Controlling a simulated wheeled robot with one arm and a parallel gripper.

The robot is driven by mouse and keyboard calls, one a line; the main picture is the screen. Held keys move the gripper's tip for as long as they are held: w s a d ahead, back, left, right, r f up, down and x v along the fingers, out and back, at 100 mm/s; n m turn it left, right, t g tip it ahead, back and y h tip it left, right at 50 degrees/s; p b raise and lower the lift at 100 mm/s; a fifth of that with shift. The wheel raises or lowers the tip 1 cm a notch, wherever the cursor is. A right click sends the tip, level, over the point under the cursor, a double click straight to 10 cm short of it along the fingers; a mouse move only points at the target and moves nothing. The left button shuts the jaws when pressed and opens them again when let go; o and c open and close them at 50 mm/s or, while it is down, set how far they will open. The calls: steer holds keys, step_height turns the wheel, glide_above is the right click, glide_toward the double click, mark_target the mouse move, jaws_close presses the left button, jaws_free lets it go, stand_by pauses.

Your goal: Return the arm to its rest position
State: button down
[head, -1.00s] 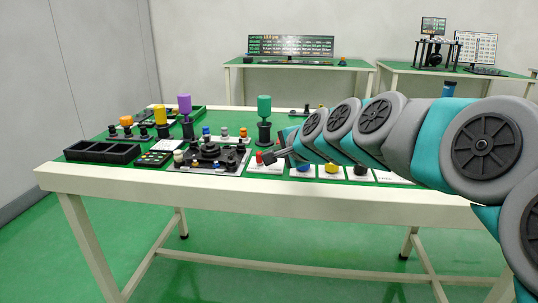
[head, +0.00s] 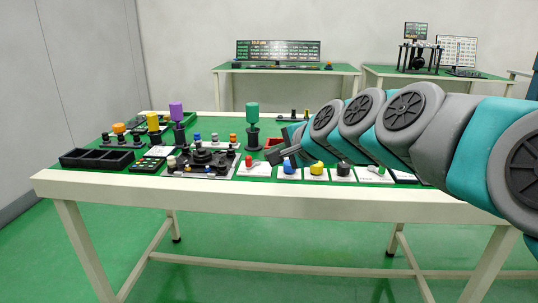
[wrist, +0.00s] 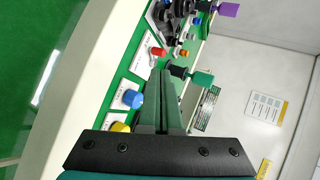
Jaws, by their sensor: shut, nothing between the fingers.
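My gripper (head: 285,156) is above the right half of the green-topped table (head: 110,178), at the end of my grey and teal arm. Its fingers are together with nothing between them. In the wrist view my gripper (wrist: 163,75) shows as a dark closed pair of fingers pointing up the picture. Below and near it are small white plates with a red knob (head: 249,161), a blue knob (head: 289,166) and a yellow knob (head: 317,168). No contact between the fingers and these knobs shows.
A green-topped tool (head: 253,113) stands upright just behind my gripper, with purple (head: 177,111) and yellow (head: 153,122) ones further left. A black divided tray (head: 96,159) lies at the left front. Two tables with screens (head: 278,50) stand at the back wall.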

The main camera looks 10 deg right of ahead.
steer(key=shift+s, duration=0.1)
steer(key=s+a+f+n+g, duration=0.1)
steer(key=s+f, duration=0.1)
steer(key=s+a+f+n+g, duration=0.1)
steer(key=s+f, duration=0.1)
steer(key=s+a+f+n+g, duration=0.1)
steer(key=f, duration=0.1)
steer(key=shift+s+a+f+n, duration=0.25)
steer(key=shift+s+f+n, duration=0.05)
steer(key=shift+s, duration=0.1)
steer(key=s+d+f+n+g+h, duration=0.1)
steer(key=s+f+n+g, duration=0.2)
steer(key=s, duration=0.7)
steer(key=s+d+f+n+g+h, duration=0.2)
steer(key=s+f+n+g, duration=0.1)
steer(key=s+f, duration=0.5)
steer(key=s+d+f+n+g+h, duration=0.1)
steer(key=s+f+n+g, duration=0.3)
steer(key=s, duration=0.8)
step_height(320, 180, down, 2)
steer(key=shift+d+f, duration=0.15)
steer(key=shift+d, duration=0.15)
